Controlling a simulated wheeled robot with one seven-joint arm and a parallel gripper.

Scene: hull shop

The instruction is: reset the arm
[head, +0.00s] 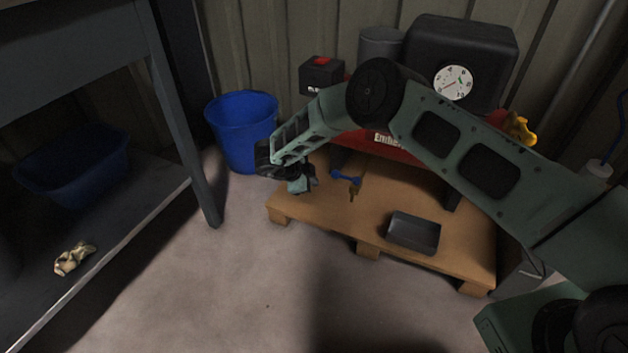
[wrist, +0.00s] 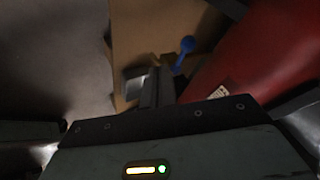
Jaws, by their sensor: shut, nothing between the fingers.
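My green arm reaches from the lower right across the head view, bent at a black round joint. It ends in my gripper (head: 306,186) near the left end of a low wooden pallet (head: 375,215). My gripper points down and is shut, with nothing held. In the wrist view, the closed fingers (wrist: 158,84) show in the middle, with the pallet (wrist: 140,40) behind them. A small blue piece with rounded ends (head: 346,178) is to the right of my gripper in the head view; a blue knob end (wrist: 187,45) shows in the wrist view.
A grey tray (head: 413,234) and a small brass-coloured piece (head: 354,190) lie on the pallet. A red machine with a dial (head: 453,83) stands behind my arm. A blue bucket (head: 240,130) stands left; a shelf (head: 110,265) holds a crumpled cloth (head: 74,259). The front floor is clear.

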